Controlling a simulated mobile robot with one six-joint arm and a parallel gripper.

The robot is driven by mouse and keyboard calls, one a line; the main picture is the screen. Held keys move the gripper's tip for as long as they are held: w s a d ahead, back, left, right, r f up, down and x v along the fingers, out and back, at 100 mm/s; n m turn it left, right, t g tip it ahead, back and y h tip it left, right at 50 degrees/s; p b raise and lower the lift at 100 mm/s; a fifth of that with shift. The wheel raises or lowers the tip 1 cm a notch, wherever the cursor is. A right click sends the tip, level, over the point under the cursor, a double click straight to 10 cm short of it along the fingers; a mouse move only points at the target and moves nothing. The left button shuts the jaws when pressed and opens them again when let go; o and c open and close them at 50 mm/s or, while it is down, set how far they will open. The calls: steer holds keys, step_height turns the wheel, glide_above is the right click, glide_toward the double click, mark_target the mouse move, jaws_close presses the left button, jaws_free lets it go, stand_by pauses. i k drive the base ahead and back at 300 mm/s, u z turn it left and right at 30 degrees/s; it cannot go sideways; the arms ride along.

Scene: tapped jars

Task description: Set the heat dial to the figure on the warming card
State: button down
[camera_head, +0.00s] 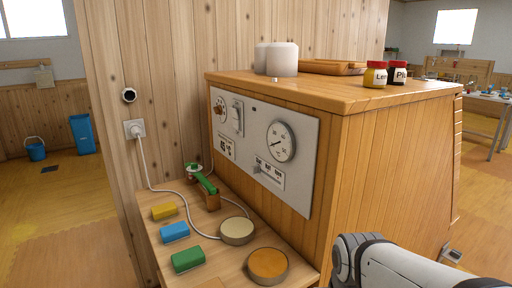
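A pale control panel (300,185) is on the near side of a wooden cabinet. A small round dial (219,109) with a reddish part and marks around it is at its upper left; its setting is too small to read. A large white gauge (281,141) with a dark needle is at the right. A small white card (226,146) with dark figures, perhaps 45, sits below the small dial; I cannot tell for sure that it is the warming card. My arm enters at the lower right, apart from the panel. My gripper is not in view.
A switch plate (237,117) and a labelled slider plate (268,172) share the panel. The low bench (215,262) holds yellow, blue and green blocks, two round discs, a green-handled item and a white cord. Jars (375,75) and white canisters (282,60) stand on the cabinet.

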mark_target(218, 110)
steer(key=z, duration=1.05)
steer(key=k, duration=1.45)
steer(key=u, duration=1.1)
steer(key=i, duration=1)
steer(key=u, duration=0.05)
